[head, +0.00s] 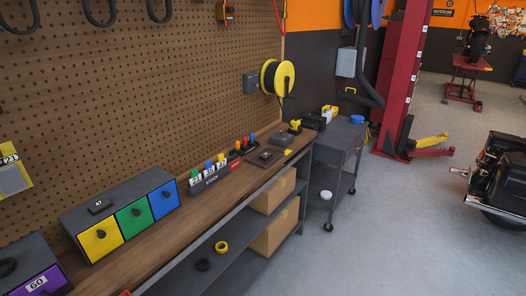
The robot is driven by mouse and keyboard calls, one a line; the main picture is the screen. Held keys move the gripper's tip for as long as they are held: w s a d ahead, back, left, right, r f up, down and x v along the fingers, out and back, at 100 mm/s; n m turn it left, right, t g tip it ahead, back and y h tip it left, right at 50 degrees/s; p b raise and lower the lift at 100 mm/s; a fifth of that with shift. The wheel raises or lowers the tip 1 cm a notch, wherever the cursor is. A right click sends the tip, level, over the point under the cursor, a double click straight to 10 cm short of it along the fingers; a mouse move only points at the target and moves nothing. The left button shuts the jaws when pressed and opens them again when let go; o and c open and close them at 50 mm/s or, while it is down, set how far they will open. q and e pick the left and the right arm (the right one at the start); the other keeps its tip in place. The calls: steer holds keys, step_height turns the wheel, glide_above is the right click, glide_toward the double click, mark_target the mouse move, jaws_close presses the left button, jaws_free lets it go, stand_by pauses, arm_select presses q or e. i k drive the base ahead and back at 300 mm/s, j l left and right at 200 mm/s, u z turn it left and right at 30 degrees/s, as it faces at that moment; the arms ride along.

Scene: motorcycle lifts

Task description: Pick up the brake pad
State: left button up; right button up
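I cannot clearly identify the brake pad. A small dark block (100,206) with a light mark lies on top of the grey drawer unit (118,199) at left; it may be the pad, but it is too small to tell. A flat dark item (265,156) also lies on the wooden workbench (160,228), near its far end. Neither of my grippers is in view.
The drawer unit has yellow, green and blue fronts. A stock rack (213,172) stands mid-bench. Cardboard boxes (274,233) sit on the shelf below. A grey cart (338,140) stands past the bench. The floor (400,230) to the right is clear up to a motorcycle (500,180).

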mark_target(265, 156)
steer(key=i+l+u, duration=0.3)
steer(key=i+l, duration=0.6)
steer(key=i, duration=0.1)
